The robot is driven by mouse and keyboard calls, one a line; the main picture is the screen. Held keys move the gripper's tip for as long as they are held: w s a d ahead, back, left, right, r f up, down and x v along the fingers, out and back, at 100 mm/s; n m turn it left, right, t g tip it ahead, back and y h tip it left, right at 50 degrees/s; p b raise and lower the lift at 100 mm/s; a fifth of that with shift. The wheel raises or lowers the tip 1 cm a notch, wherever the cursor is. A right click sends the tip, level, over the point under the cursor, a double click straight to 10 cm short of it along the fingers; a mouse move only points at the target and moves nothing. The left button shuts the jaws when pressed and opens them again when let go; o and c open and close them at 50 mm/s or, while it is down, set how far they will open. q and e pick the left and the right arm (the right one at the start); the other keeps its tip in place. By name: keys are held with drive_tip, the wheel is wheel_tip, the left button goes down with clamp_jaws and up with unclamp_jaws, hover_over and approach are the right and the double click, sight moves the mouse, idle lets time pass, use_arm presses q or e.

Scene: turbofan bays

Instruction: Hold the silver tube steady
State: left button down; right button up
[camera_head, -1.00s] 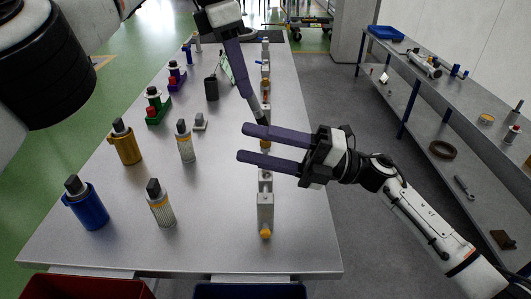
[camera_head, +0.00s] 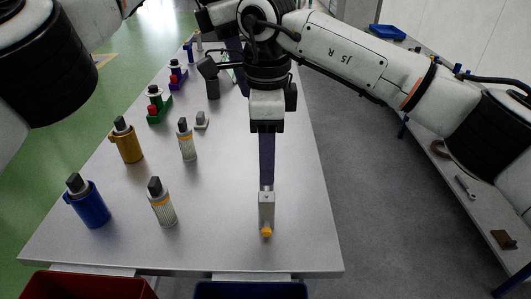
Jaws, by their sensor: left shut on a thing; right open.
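A line of silver parts runs lengthwise along the right side of the table. Its near end shows as a silver block with a yellow-orange tip (camera_head: 266,208). The silver tube farther along this line is hidden behind my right arm. My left gripper (camera_head: 235,50) reaches in from the top, with only part of its purple fingers showing. It is shut, but its fingertips and the held part of the tube are hidden. My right gripper (camera_head: 266,158) is open, seen edge-on, with its fingers pointing down the picture just above the silver block. I cannot tell whether they touch.
Left on the table (camera_head: 215,245) stand a blue cylinder (camera_head: 88,205), a gold cylinder (camera_head: 127,145) and two white, yellow-banded cylinders (camera_head: 161,205) (camera_head: 187,142). A red bin (camera_head: 85,288) and a blue bin (camera_head: 250,290) sit at the front edge. A shelf stands right.

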sight(267, 196)
wheel_tip(267, 196, down, 11)
drive_tip(key=shift+f, duration=0.2)
idle(0.3)
clamp_jaws()
